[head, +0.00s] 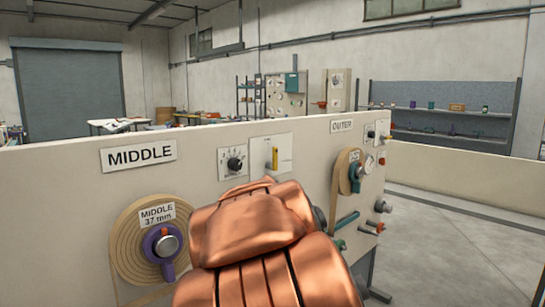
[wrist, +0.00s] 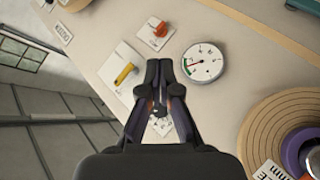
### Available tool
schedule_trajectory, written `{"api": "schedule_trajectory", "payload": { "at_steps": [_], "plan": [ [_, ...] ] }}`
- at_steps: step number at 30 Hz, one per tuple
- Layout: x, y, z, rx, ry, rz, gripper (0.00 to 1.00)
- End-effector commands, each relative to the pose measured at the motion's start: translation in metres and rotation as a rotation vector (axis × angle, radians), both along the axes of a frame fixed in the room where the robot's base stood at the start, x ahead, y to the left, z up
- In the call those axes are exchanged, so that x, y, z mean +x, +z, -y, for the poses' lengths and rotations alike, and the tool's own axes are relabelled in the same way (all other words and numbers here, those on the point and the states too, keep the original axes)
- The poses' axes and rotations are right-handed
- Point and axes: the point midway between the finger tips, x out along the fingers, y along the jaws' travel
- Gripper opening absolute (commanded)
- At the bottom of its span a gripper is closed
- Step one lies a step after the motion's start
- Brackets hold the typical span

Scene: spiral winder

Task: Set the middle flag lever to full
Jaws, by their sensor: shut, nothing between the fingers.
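The middle flag lever (head: 275,157) is a yellow handle on a white plate of the cream panel, to the right of the MIDDLE sign (head: 138,155). It stands upright in the head view. In the wrist view the yellow lever (wrist: 126,74) shows on its plate, left of my fingertips. My gripper (wrist: 159,68) is shut and empty in front of the panel, with a visible gap in the picture between it and the lever. Contact cannot be judged. In the head view my copper arm hides the gripper and the panel below the lever.
A black dial knob (head: 235,164) sits left of the lever. A red-orange knob (wrist: 159,30) and a round gauge (wrist: 203,62) are near my fingertips. The MIDDLE spool (head: 125,245) with purple hub is lower left; the OUTER spool (head: 341,175) is right.

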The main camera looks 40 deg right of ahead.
Motion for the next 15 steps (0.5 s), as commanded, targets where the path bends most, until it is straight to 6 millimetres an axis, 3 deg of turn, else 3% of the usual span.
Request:
{"api": "schedule_trajectory", "payload": {
  "at_steps": [1, 3, 7, 12, 15],
  "plan": [
    [0.008, 0.02, 0.022, -0.078, 0.013, 0.021, 0.0],
    [0.021, 0.044, 0.045, -0.18, 0.049, 0.042, 0.0],
    [0.044, 0.085, 0.078, -0.368, 0.137, 0.06, 0.0],
    [0.072, 0.116, 0.106, -0.579, 0.291, 0.049, 0.0],
    [0.087, 0.12, 0.116, -0.678, 0.4, 0.033, 0.0]
  ]
}}
